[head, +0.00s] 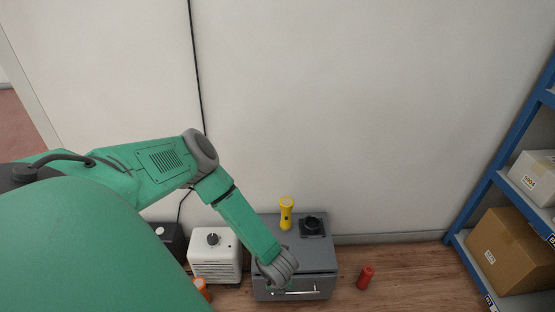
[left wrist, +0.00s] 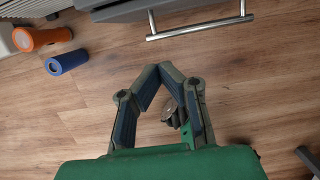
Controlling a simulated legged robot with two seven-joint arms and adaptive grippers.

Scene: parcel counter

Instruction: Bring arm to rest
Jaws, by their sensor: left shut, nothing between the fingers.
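My left arm (head: 245,222) reaches in from the left in the head view and bends down in front of a grey cabinet. Its gripper is hidden there below the wrist. In the left wrist view my left gripper (left wrist: 160,72) is shut with its fingertips together and nothing between them. It is over the wooden floor, apart from the cabinet's silver handle (left wrist: 200,28). My right gripper is in neither view.
The grey cabinet (head: 322,255) bears a yellow flashlight (head: 286,213) and a black item (head: 312,225). A red cylinder (head: 366,278) stands on the floor to its right. A white heater (head: 215,258) is left. An orange cylinder (left wrist: 42,38) and blue cylinder (left wrist: 67,62) lie near the cabinet.

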